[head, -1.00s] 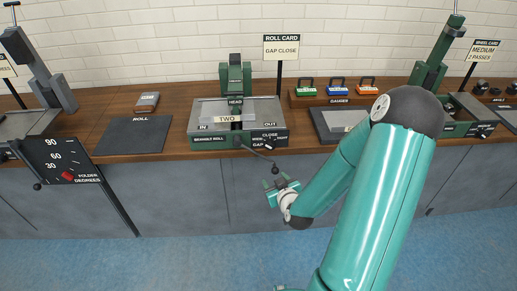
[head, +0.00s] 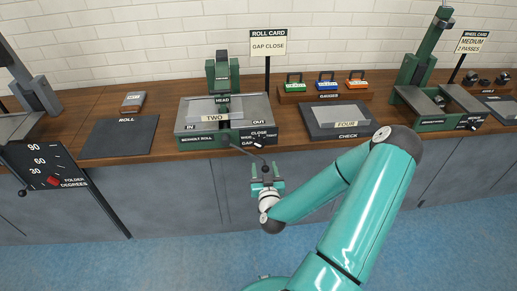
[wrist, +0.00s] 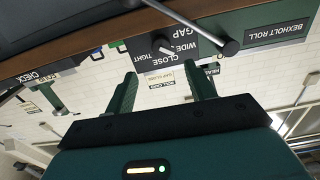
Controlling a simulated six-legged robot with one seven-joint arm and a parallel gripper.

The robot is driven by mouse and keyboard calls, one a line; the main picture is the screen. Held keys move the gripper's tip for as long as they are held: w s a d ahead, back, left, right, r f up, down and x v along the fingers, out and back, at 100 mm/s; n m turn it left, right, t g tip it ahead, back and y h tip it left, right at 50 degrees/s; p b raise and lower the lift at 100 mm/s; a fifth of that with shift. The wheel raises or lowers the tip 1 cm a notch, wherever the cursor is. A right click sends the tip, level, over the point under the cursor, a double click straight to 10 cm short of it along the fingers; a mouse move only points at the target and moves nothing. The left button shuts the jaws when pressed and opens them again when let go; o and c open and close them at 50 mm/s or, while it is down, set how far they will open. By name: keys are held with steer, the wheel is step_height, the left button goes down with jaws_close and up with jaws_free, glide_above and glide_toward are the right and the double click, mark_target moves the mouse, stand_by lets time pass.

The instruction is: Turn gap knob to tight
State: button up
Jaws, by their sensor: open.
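The gap knob (head: 257,145) is a small dark knob on the black GAP plate at the right front of the green roll machine (head: 206,139). The plate is marked WIDE, CLOSE and TIGHT. In the wrist view the picture is upside down, and the knob (wrist: 162,44) shows among these words; I cannot tell surely which its pointer faces. My gripper (head: 267,184) is open and empty, in front of and below the plate, apart from the knob. Its two green fingers (wrist: 163,85) show in the wrist view.
A crank handle (wrist: 229,47) sticks out close beside the knob. A roll card (head: 268,46) reading GAP CLOSE stands behind the machine. A dark ROLL mat (head: 120,139) lies left and a CHECK tray (head: 313,132) right. The floor in front is clear.

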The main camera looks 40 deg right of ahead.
mark_target(260, 146)
steer(key=x, duration=1)
steer(key=shift+w+f, duration=0.1)
steer(key=shift+w, duration=0.1)
steer(key=shift+c, duration=0.2)
steer(key=c, duration=0.9)
